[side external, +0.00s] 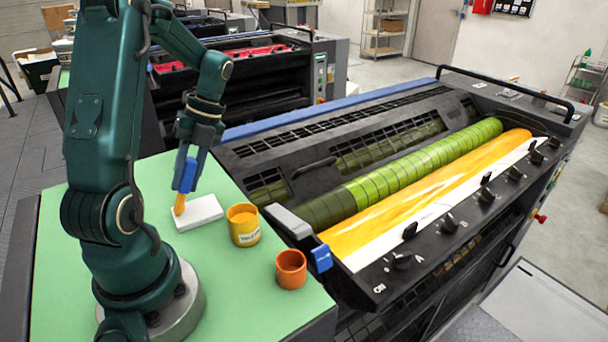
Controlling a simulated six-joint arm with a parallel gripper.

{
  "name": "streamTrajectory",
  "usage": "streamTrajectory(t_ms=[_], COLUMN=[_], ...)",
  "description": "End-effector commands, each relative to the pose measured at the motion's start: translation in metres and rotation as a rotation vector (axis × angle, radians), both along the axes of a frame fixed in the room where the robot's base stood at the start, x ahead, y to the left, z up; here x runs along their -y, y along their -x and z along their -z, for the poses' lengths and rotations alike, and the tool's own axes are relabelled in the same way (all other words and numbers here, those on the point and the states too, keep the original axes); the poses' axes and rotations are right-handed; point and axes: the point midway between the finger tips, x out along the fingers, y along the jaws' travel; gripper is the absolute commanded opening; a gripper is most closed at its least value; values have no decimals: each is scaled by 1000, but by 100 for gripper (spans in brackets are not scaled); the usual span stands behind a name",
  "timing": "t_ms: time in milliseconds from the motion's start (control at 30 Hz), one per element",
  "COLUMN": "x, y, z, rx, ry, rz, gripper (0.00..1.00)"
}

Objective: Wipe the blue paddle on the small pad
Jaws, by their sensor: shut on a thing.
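The blue paddle (189,174) is upright in my gripper (190,150), which is shut on it. Its lower end is covered in orange-yellow (180,204) and is at the left part of the small white pad (206,211). I cannot tell whether the tip touches the pad or is just above it. The pad lies flat on the green table top (140,178), and no clear ink mark shows on its bare part.
A yellow labelled can (243,226) stands just right of the pad. An orange cup (291,270) stands nearer the front. The ink unit (320,160) with green roller (430,165) and yellow ink (400,212) is at the right. A blue clip (321,258) sits at its near corner.

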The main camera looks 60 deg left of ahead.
Motion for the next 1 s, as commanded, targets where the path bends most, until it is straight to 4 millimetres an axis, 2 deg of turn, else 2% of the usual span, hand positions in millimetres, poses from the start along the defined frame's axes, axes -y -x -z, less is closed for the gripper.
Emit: streamTrajectory(t_ms=[367, 1000], x=[0, 2], y=[-2, -32], z=[2, 0], rx=[1, 0], ry=[0, 0], rz=[1, 1], gripper=[0, 0])
